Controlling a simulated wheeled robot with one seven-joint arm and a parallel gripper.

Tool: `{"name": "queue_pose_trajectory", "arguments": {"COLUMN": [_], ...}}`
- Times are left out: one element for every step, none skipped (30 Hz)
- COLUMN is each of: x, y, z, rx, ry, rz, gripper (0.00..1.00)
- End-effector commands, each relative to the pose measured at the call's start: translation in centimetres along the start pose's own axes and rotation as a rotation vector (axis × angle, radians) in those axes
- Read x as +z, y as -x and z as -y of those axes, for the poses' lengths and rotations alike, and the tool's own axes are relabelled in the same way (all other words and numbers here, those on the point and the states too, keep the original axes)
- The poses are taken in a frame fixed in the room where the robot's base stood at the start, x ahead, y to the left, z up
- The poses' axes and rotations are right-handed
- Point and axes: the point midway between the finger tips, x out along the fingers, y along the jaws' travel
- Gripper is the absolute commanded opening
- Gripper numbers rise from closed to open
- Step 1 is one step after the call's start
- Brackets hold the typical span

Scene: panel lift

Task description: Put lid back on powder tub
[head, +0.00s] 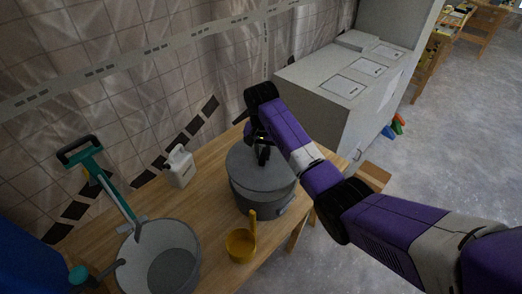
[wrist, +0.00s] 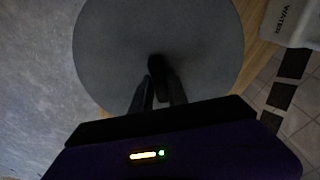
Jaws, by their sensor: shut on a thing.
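The grey powder tub (head: 262,197) stands on the wooden table, right of the middle. The round grey lid (head: 246,162) is over the tub's top. From the head view I cannot tell whether it is fully seated. My gripper (head: 262,155) is above the lid's centre with its fingers pointing down. In the wrist view my gripper (wrist: 157,85) is shut on the dark knob in the middle of the lid (wrist: 190,35). The lid hides the tub's opening and most of the tub in the wrist view.
A yellow scoop (head: 241,244) lies in front of the tub. A grey bucket (head: 162,262) and a teal-handled tool (head: 115,190) are at the left. A white jug (head: 180,167), labelled WATER, stands behind on the table (head: 212,190). A large grey cabinet (head: 345,90) is at the back right.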

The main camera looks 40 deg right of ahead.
Motion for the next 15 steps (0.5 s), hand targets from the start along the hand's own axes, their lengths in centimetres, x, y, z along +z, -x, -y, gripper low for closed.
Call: {"name": "queue_pose_trajectory", "arguments": {"x": [0.1, 0.1, 0.1, 0.1, 0.2, 0.2, 0.3, 0.3, 0.3, 0.4, 0.4, 0.5, 0.5, 0.5, 0.6], "y": [-0.3, -0.5, -0.8, -1.0, -1.2, -1.5, -2.1, -2.4, -2.8, -3.1, -3.3, -3.7, -4.0, -4.1, -4.5], "z": [0.0, 0.0, -0.1, -0.1, -0.1, -0.1, -0.1, 0.0, 0.0, -0.1, -0.1, -0.1, -0.1, 0.0, 0.0], "rx": [0.001, 0.001, 0.001, 0.001, 0.001, 0.001, 0.001, 0.001, 0.001, 0.001, 0.001, 0.001, 0.001, 0.001, 0.001], "ry": [0.0, 0.0, -0.001, -0.001, -0.001, -0.001, -0.001, -0.001, 0.0, 0.0, 0.0, 0.0, -0.001, 0.0, 0.0], "rz": [0.001, 0.001, 0.002, 0.001, 0.001, 0.001, 0.0, 0.0, 0.0, 0.0, 0.0, 0.0, 0.0, 0.001, 0.0], "gripper": [0.0, 0.0, 0.0, 0.0, 0.0, 0.0, 0.0, 0.0, 0.0, 0.0, 0.0, 0.0, 0.0, 0.0, 0.0]}}
